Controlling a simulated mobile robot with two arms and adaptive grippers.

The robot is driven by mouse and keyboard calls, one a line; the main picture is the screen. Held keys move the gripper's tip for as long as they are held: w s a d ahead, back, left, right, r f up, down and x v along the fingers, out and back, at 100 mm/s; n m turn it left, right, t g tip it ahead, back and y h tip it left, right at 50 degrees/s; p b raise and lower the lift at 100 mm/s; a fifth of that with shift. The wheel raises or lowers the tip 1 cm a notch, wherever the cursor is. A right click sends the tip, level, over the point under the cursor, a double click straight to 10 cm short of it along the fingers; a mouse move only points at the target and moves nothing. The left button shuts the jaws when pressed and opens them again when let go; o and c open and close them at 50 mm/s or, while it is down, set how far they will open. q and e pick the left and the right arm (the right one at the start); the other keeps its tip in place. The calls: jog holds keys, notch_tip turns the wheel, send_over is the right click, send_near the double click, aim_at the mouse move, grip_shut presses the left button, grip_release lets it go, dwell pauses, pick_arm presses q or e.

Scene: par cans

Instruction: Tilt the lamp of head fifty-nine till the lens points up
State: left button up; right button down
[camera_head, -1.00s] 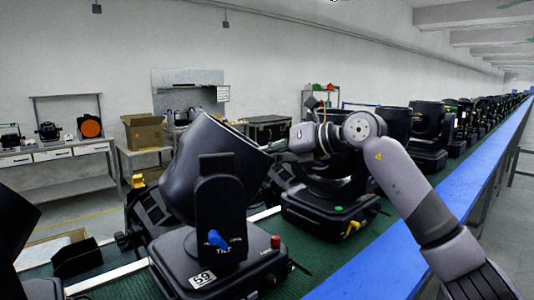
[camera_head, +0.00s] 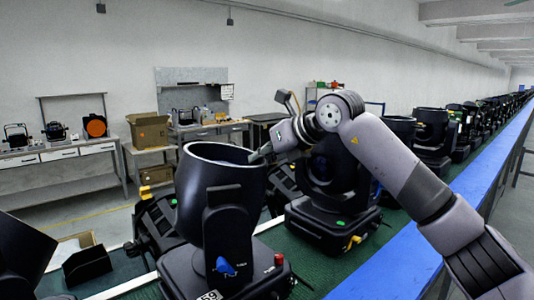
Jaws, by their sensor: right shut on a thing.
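Head fifty-nine stands on the green belt at the lower middle, its number label (camera_head: 210,296) partly cut off by the bottom edge. Its black lamp (camera_head: 207,205) is close to upright, with the round rim at the top and the opening facing up. The lens inside is mostly hidden. My right gripper (camera_head: 261,154) is shut on the right side of the lamp's rim. A blue tilt lever (camera_head: 226,266) shows on the yoke's side and a red knob (camera_head: 279,260) on the base. My left gripper is not in view.
Another head (camera_head: 325,220) stands just behind and right, close to my right arm, and a long row of heads runs into the distance. A blue rail (camera_head: 385,270) edges the belt.

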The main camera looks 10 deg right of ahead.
jog(key=shift+s+a+r+n+h+p, duration=0.2)
jog(key=shift+a+r+n+h+p, duration=0.3)
jog(key=shift+a+r+h+p, duration=0.55)
jog(key=shift+r, duration=0.15)
jog(key=c, duration=1.7)
grip_release()
jog(key=shift+d, duration=0.1)
jog(key=shift+s, duration=0.1)
jog(key=v, duration=1.1)
jog(key=shift+s+d, duration=0.25)
jog(key=shift+d, duration=0.05)
